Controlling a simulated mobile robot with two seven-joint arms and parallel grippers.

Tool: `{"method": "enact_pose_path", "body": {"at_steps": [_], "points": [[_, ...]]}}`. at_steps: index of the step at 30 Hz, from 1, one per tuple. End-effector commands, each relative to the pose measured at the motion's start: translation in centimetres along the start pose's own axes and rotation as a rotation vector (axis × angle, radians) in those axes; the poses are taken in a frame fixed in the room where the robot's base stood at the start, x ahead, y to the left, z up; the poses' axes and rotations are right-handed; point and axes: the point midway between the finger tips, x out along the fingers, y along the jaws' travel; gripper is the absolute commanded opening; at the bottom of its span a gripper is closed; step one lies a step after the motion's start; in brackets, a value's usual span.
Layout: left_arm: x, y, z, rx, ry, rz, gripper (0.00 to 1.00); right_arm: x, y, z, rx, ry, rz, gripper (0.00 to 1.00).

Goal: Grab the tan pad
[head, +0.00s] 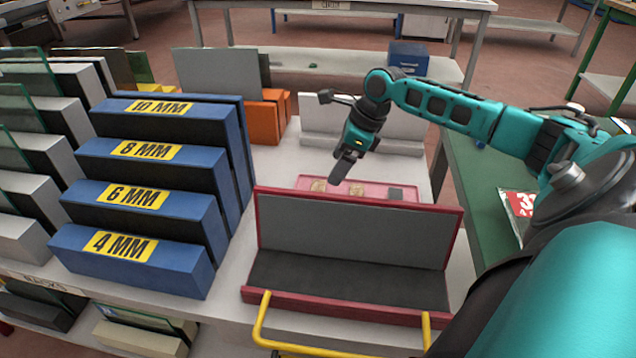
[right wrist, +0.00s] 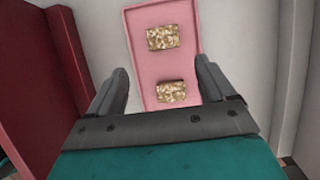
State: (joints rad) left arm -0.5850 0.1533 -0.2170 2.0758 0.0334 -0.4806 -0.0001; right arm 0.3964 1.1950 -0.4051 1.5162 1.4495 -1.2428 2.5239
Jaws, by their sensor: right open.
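Two tan speckled pads lie on a pink tray (head: 376,191) on the white table; one tan pad (head: 319,186) is at the left and another tan pad (head: 356,189) near the middle. My right gripper (head: 345,172) points down above the tray, between and over the pads. In the right wrist view both pads show on the pink tray (right wrist: 190,63): an upper pad (right wrist: 163,37) and a lower pad (right wrist: 171,91) nearer the palm. My left gripper is out of view.
A grey block (head: 395,193) lies at the tray's right. A red-edged rack with grey lining (head: 350,232) stands in front of the tray. Blue labelled blocks (head: 150,200) stand left, and a pale rack (head: 405,132) stands behind. Orange blocks (head: 265,120) are at the back left.

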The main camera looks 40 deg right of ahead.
Motion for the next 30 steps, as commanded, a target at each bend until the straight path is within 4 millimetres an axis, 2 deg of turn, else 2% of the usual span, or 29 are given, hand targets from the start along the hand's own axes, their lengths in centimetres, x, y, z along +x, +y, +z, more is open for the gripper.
{"method": "enact_pose_path", "body": {"at_steps": [1, 3, 11, 16, 19, 29, 30], "points": [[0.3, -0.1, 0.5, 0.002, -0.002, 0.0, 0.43, 1.2, 0.0, 0.0, 0.0, -0.002, 0.001, 0.83], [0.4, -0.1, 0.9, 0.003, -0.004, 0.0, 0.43, 2.2, 0.0, 0.0, 0.0, -0.001, 0.001, 0.83], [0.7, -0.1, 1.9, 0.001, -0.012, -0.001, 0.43, 4.1, -0.2, 0.3, 0.0, -0.002, 0.0, 0.83], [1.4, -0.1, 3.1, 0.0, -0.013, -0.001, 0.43, 6.7, -0.6, 1.2, -0.001, -0.002, 0.001, 0.83], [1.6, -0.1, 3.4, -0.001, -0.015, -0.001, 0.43, 7.9, -0.6, 1.1, -0.001, 0.0, -0.001, 0.83], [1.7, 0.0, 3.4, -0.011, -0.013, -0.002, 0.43, 8.4, -0.6, 1.1, -0.001, 0.002, -0.002, 0.83], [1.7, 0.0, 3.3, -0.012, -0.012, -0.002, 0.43, 8.4, -0.6, 1.1, -0.001, 0.002, -0.002, 0.79]]}}
